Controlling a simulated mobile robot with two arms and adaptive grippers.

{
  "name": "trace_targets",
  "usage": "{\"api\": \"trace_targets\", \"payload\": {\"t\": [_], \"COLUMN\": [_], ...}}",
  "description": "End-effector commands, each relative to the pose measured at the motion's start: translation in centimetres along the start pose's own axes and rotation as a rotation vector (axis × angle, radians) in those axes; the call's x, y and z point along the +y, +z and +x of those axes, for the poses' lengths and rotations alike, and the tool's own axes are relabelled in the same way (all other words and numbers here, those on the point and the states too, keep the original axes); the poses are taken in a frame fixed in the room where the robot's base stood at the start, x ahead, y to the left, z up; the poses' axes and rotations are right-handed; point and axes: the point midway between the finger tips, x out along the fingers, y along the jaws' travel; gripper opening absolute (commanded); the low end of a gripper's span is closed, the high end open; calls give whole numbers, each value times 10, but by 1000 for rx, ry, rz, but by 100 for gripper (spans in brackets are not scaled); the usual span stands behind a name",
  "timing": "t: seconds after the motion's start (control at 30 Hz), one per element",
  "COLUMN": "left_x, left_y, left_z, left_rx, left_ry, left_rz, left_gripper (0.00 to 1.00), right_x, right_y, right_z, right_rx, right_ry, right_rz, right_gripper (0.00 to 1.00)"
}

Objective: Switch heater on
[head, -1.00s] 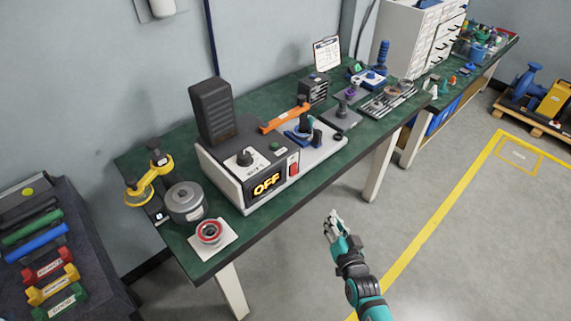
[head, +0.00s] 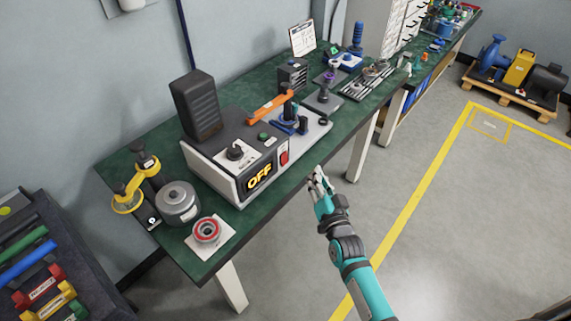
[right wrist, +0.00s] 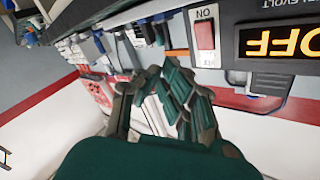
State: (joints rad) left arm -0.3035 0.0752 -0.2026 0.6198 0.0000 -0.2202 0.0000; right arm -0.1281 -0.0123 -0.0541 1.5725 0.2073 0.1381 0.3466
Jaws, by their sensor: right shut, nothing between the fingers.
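The heater (head: 228,160) is a white and dark grey unit on the green table, with a black upright block at its back. Its display (head: 259,178) reads OFF in yellow. A red rocker switch (head: 284,157) sits right of the display; in the right wrist view the switch (right wrist: 205,36) appears upside down near the top, beside the OFF display (right wrist: 283,42). My right gripper (head: 318,175) is shut and empty, in front of the table edge, right of the switch and apart from it. Its fingers (right wrist: 165,100) fill the middle of the right wrist view. My left gripper is not in view.
On the green table (head: 262,211), a grey pot (head: 178,203), a yellow-handled tool (head: 130,196) and a red ring part (head: 206,231) stand left of the heater. An orange bar (head: 270,107) and blue fixture (head: 290,120) are on its right. The floor in front is clear.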

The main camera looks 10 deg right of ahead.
Motion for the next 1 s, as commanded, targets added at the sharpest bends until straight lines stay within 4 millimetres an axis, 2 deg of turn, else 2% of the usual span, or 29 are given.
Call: {"api": "trace_targets", "payload": {"t": [0.2, 0.5, 1.0], "left_x": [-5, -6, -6], "left_y": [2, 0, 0], "left_z": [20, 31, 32], "left_rx": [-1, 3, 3], "left_ry": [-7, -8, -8], "left_rz": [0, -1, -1], "left_gripper": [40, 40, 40], "right_x": [-13, -27, -31], "right_y": [17, 28, 30], "right_z": [27, 52, 56], "right_rx": [3, 1, 0], "right_ry": [-1, 0, -1], "right_rz": [3, 0, -1], "right_gripper": [0, 0, 0]}}
